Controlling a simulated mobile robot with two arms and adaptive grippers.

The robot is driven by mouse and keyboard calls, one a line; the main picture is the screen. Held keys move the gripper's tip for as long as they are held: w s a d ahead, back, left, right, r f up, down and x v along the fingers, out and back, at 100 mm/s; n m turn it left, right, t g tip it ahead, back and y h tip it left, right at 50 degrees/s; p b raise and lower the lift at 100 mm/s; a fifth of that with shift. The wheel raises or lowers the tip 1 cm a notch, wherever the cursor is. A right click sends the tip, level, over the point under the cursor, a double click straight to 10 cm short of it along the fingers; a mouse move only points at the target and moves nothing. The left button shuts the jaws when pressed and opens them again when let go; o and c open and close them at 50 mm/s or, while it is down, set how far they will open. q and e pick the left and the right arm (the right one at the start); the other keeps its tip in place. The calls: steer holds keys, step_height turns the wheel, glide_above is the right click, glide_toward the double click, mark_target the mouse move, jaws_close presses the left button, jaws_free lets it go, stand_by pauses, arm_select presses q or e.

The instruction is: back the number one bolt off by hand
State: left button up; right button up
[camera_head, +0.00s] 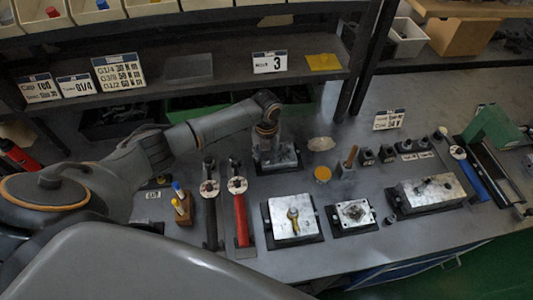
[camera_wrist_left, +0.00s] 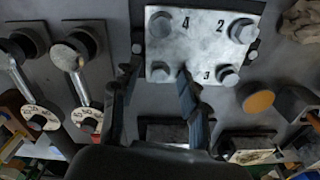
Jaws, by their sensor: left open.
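The metal valve block (camera_wrist_left: 200,50) has a bolt at each corner; the numerals 4, 2 and 3 show on its face. The lower-left bolt (camera_wrist_left: 160,72) has no readable numeral beside it; a finger covers part of that area. By elimination it is the number one bolt. My left gripper (camera_wrist_left: 158,78) is open, its fingers on either side of this bolt, apart from it as far as I can see. In the head view the block (camera_head: 275,163) sits below my left gripper (camera_head: 267,135), which hides its top. My right gripper is not in view.
Two torque wrenches, one black (camera_head: 211,215) and one red (camera_head: 240,215), lie left of the block. An orange round lid (camera_head: 322,173) is to its right. A plate with a brass fitting (camera_head: 292,217) lies in front. A shelf (camera_head: 200,75) overhangs behind.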

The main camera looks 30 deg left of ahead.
arm_select(q)
jaws_close()
steer(key=n, duration=0.9)
steer(key=shift+a+n, duration=0.1)
steer(key=shift+n, duration=0.3)
steer(key=n, duration=0.5)
steer(key=shift+s+n, duration=0.15)
steer(key=shift+n, duration=0.25)
steer(key=n, duration=0.6)
steer(key=shift+c, duration=1.4)
jaws_free()
